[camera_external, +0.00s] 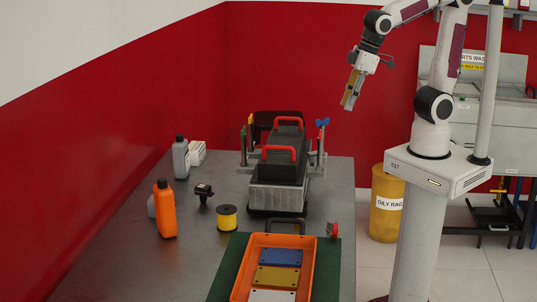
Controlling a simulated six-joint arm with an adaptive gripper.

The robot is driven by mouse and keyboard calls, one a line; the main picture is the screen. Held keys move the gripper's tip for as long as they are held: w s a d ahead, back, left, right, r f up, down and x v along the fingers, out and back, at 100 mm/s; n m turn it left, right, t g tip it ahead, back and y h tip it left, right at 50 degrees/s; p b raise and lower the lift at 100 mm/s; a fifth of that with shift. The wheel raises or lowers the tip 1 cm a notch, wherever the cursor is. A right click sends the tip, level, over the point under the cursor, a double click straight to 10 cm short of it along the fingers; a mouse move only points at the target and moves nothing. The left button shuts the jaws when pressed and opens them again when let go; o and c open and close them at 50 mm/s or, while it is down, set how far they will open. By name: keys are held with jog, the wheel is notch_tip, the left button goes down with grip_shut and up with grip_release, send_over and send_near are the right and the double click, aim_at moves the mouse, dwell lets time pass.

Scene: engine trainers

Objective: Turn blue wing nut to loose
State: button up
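The blue wing nut (322,122) sits on top of an upright post at the right side of the engine trainer (278,192), towards the back of the grey table. My gripper (347,106) hangs in the air above and to the right of the wing nut, pointing down and slightly left. It is apart from the nut and touches nothing. The fingers look small and close together, and I cannot tell whether they are open or shut. The trainer is a dark block with red handles on a finned grey base.
An orange tray (310,258) with coloured plates lies in front on a green mat (229,266). An orange bottle (165,210), a grey bottle (180,158) and a yellow spool (227,218) stand left.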

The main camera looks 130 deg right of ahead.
jog(key=s+a+r+n+t+y, duration=0.2)
jog(key=s+a+n, duration=0.3)
jog(key=s+a, duration=0.3)
jog(key=shift+a+n+t, duration=0.4)
jog(key=shift+a, duration=1.85)
jog(key=shift+r, duration=0.1)
jog(key=w+d+m, duration=0.1)
jog(key=w+d, duration=0.4)
jog(key=d, duration=0.4)
jog(key=w+d+g, duration=0.1)
jog(key=w+d, duration=0.4)
jog(key=d, duration=0.4)
jog(key=shift+f+m, duration=0.35)
jog(key=shift+m, duration=0.05)
